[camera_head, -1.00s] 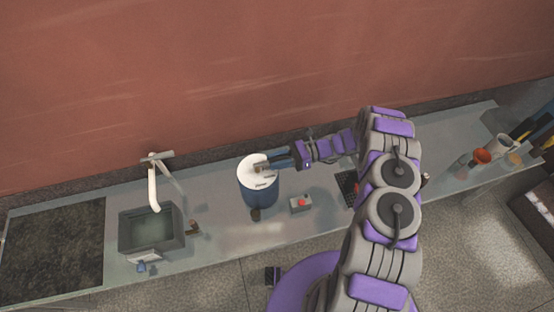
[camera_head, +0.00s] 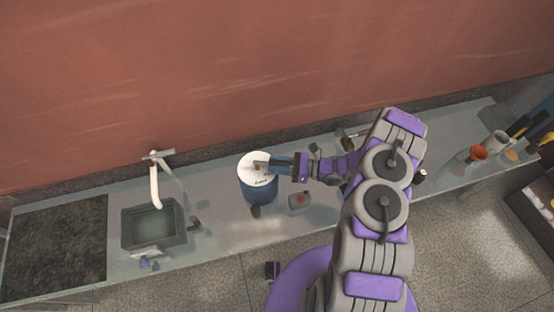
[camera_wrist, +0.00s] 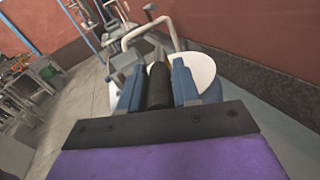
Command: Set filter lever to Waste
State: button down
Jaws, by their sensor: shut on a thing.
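The powder filler is a blue drum (camera_head: 259,190) with a white round top (camera_head: 248,162), standing on the counter in the head view. My gripper (camera_head: 263,166) reaches over the top from the right. In the wrist view my two blue-grey fingers (camera_wrist: 157,85) close on a dark upright lever (camera_wrist: 158,88), with the white top (camera_wrist: 203,70) behind and to the right. Small dark lettering (camera_head: 264,182) shows on the top near the front, too small to read surely. The lever is mostly hidden by the fingers in the head view.
A control box with a red button (camera_head: 299,199) stands right of the drum. A sink (camera_head: 153,224) with a white tap (camera_head: 154,187) is to the left. Orange and white cups stand at the far right. The counter between sink and drum is mostly clear.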

jog(key=m+t, duration=0.1)
jog(key=s+m+t, duration=0.1)
jog(key=t, duration=0.1)
jog(key=shift+a+h+b, duration=0.1)
jog(key=shift+h+b, duration=0.2)
jog(key=shift+h, duration=0.1)
jog(key=shift+s+a+m+t+h+b, duration=0.2)
jog(key=shift+s+m+t+h, duration=0.15)
jog(key=shift+m+t, duration=0.4)
jog(key=shift+s+a+m+t+h+b, duration=0.15)
jog(key=shift+s+m+t+h, duration=0.25)
jog(key=shift+t, duration=0.65)
jog(key=shift+d, duration=0.1)
jog(key=c, duration=0.8)
grip_release()
jog(key=p+v, duration=0.4)
jog(key=v, duration=1.3)
jog(key=shift+s+d+f, duration=0.15)
jog(key=shift+s+f, duration=0.05)
